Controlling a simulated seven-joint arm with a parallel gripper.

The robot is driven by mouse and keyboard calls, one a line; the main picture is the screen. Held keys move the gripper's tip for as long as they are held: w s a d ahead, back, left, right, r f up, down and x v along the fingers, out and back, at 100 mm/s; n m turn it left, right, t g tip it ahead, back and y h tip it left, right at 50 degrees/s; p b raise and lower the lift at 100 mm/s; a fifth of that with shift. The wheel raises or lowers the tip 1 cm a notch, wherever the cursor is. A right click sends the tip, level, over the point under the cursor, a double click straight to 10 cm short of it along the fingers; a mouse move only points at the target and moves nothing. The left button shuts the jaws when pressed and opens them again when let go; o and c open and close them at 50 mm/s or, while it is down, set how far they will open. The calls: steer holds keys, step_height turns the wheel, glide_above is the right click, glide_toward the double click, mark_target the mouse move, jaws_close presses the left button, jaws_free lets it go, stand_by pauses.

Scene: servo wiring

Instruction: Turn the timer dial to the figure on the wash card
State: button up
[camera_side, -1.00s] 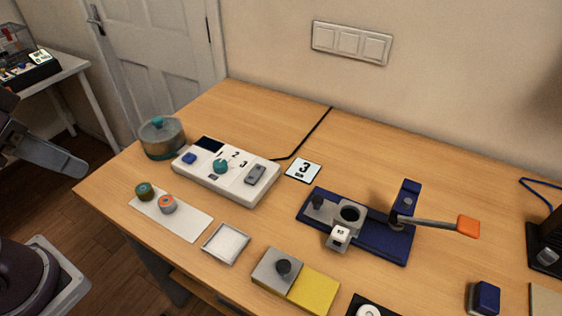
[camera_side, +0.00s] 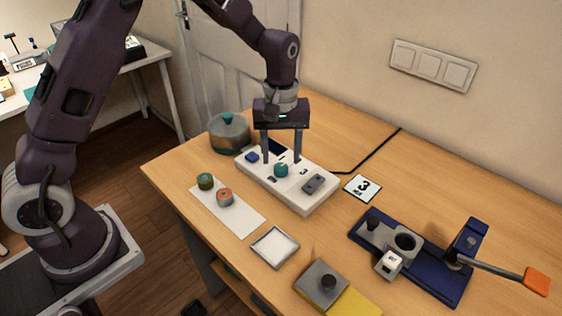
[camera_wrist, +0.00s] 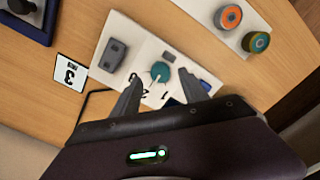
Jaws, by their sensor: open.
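The white timer box (camera_side: 310,201) sits on the wooden table, with a teal dial (camera_side: 281,170) in its middle, a blue button (camera_side: 252,157) and a grey switch (camera_side: 314,184). The dial also shows in the wrist view (camera_wrist: 160,71), with a pale pointer line on it; I cannot tell exactly which figure it points at. The wash card (camera_side: 362,188) lies right of the box and reads 3; it shows in the wrist view too (camera_wrist: 71,72). My gripper (camera_side: 283,161) is open and points down over the box, its fingers behind the dial, not closed on it.
A pot (camera_side: 229,134) with a teal knob stands left of the box. A pale strip (camera_side: 243,212) with two round knobs and a white tray (camera_side: 275,248) lie in front. A blue fixture (camera_side: 415,262) with an orange-ended lever is at right. A black cable (camera_side: 375,151) runs behind the card.

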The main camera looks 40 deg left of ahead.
mark_target(281, 167)
steer(key=shift+f, duration=1.55)
jaws_close()
steer(key=shift+m, duration=0.3)
steer(key=m, duration=0.4)
steer(key=shift+m, duration=2.5)
jaws_free()
